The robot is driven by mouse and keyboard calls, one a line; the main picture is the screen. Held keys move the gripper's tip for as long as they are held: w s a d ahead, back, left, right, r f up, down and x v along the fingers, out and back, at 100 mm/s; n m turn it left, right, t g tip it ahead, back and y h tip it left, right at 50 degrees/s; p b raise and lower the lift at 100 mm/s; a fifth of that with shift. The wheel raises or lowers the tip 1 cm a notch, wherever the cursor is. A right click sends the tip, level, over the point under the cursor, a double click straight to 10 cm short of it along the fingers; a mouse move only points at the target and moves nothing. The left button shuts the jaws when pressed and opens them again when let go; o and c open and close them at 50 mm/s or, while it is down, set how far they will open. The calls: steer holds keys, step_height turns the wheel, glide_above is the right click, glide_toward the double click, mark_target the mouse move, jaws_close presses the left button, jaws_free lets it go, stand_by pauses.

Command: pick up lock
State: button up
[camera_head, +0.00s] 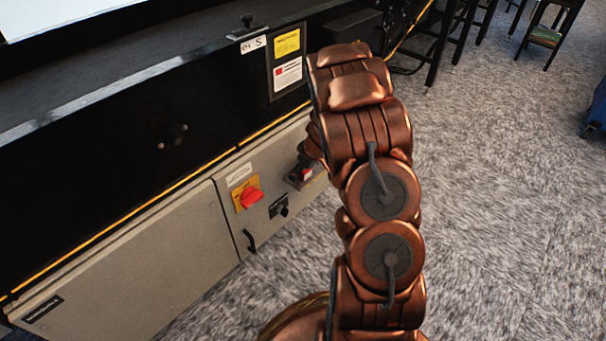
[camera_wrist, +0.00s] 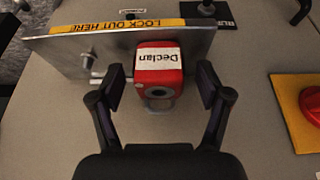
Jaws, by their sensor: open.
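The lock (camera_wrist: 158,75) is a red padlock with a white label reading "Declan", upside down in the wrist view. It hangs at a metal bracket (camera_wrist: 60,50) with a yellow "LOCK OUT HERE" strip. My gripper (camera_wrist: 163,88) is open, with one finger on each side of the lock and visible gaps between. In the head view a small red patch of the lock (camera_head: 306,172) shows beside my arm, which hides most of my gripper.
A red rotary switch (camera_head: 251,198) on a yellow plate sits on the grey cabinet (camera_head: 130,260), left of the lock. A black handle (camera_head: 250,241) sticks out below it.

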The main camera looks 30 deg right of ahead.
steer(key=shift+c, duration=0.4)
steer(key=c, duration=1.3)
steer(key=shift+o, duration=0.2)
steer(key=shift+r, duration=0.15)
steer(key=shift+r+p, duration=0.3)
steer(key=shift+r, duration=0.05)
step_height(320, 180, up, 3)
steer(key=shift+a+r+p, duration=0.1)
steer(key=shift+p, duration=0.55)
steer(key=s+a+r+p, duration=0.1)
steer(key=s+a, duration=0.7)
steer(key=a, duration=0.5)
steer(key=shift+s+a+r+p, duration=0.15)
steer(key=shift+r+p, duration=1.45)
steer(key=shift+r, duration=0.6)
